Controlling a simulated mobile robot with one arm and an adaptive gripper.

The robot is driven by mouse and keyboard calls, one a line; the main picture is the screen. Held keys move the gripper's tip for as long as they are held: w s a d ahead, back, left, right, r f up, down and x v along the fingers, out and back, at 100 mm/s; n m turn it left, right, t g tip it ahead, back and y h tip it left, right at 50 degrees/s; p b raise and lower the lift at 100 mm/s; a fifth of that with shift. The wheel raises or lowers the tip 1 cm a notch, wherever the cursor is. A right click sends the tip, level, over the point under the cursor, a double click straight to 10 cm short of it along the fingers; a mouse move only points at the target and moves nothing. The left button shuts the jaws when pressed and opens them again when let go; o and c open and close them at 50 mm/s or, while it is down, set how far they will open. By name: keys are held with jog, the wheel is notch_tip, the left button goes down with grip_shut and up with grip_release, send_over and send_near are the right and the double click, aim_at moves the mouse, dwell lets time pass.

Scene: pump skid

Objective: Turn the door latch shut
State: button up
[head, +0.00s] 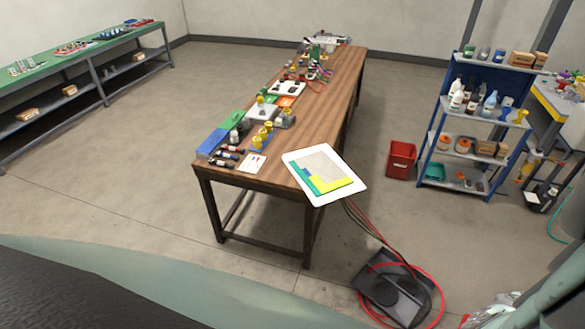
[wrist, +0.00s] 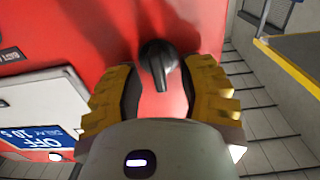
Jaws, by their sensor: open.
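The door latch (wrist: 157,62) is a black lever knob on a red panel (wrist: 100,30) in the wrist view. Its handle points down the picture, toward my gripper's palm. My gripper (wrist: 160,85) is open, with one yellow-brown ribbed finger on each side of the latch. Gaps show between the fingers and the latch, so they do not appear to press on it. The latch and my gripper are not in the head view.
A white and blue sign (wrist: 50,115) is at the left of the wrist view. A yellow-edged platform (wrist: 295,70) is at upper right. In the head view, a wooden table (head: 330,90) with parts, a blue shelf (head: 430,150) and a red bin (head: 401,160) stand on open floor.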

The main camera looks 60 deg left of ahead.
dwell(0.3)
grip_shut()
dwell(0.5)
